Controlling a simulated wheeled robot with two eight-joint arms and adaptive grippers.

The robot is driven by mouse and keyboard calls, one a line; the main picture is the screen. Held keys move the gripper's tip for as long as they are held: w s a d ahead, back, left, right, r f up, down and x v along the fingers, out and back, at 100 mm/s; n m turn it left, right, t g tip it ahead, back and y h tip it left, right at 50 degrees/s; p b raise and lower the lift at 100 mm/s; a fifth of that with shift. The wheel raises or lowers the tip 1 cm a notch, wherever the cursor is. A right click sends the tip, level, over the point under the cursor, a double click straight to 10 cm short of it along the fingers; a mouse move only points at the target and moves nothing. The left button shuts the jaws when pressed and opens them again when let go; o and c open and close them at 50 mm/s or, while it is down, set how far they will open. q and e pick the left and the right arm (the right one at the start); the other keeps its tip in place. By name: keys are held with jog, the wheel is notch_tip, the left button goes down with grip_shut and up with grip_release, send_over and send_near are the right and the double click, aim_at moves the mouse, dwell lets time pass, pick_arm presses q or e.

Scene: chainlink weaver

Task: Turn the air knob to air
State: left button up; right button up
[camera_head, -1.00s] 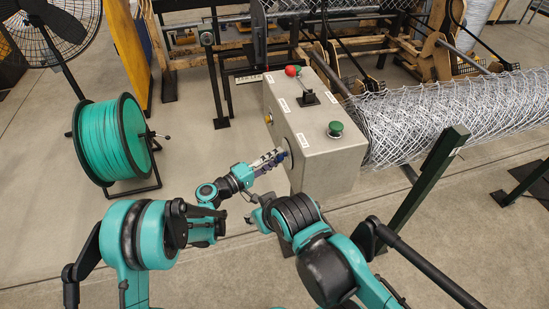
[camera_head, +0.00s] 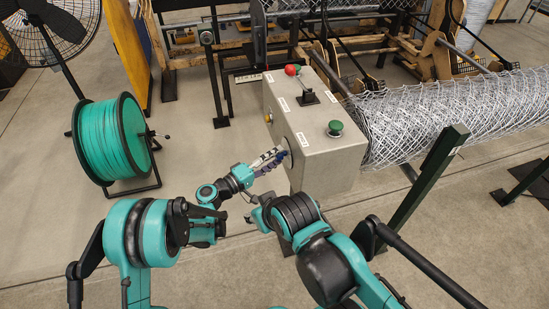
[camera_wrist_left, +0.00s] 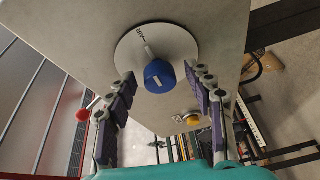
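The blue air knob (camera_wrist_left: 160,76) sits on a round pale dial plate (camera_wrist_left: 183,45) on the side of a grey control box (camera_head: 328,165). A pale pointer on the knob leans toward small dark lettering near the plate's top left in the left wrist view, too small to read surely. My left gripper (camera_wrist_left: 159,74) is open, with one purple-padded finger on each side of the knob and a visible gap to both. In the head view the left gripper (camera_head: 272,160) is at the box's left side. My right gripper (camera_head: 259,212) is lower, partly hidden by its arm; its fingers are unclear.
The box top carries a red knob (camera_head: 292,70), a black lever (camera_head: 308,98) and a green button (camera_head: 335,128). A yellow button (camera_wrist_left: 191,118) is near the dial. A teal reel (camera_head: 108,140) stands left. Wire mesh (camera_head: 455,110) and a dark green post (camera_head: 428,185) are right.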

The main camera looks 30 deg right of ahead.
pick_arm(q)
jog(key=s+a, duration=0.1)
jog(key=a, duration=1.1)
jog(key=shift+s+f, duration=0.2)
jog(key=shift+s, duration=0.2)
jog(key=s+a+r+t+y, duration=0.1)
jog(key=a+r+y, duration=0.25)
jog(key=a, duration=0.35)
jog(key=s+a+r+t+y, duration=0.1)
jog(key=a+r+t+y, duration=0.1)
jog(key=a+y, duration=0.45)
jog(key=s+a+y, duration=0.4)
jog(key=s+a, duration=0.3)
jog(key=a, duration=0.5)
jog(key=s+a+t+y, duration=0.1)
jog(key=s+a+y, duration=0.3)
jog(key=a, duration=0.9)
jog(key=s, duration=0.3)
jog(key=shift+s, duration=0.2)
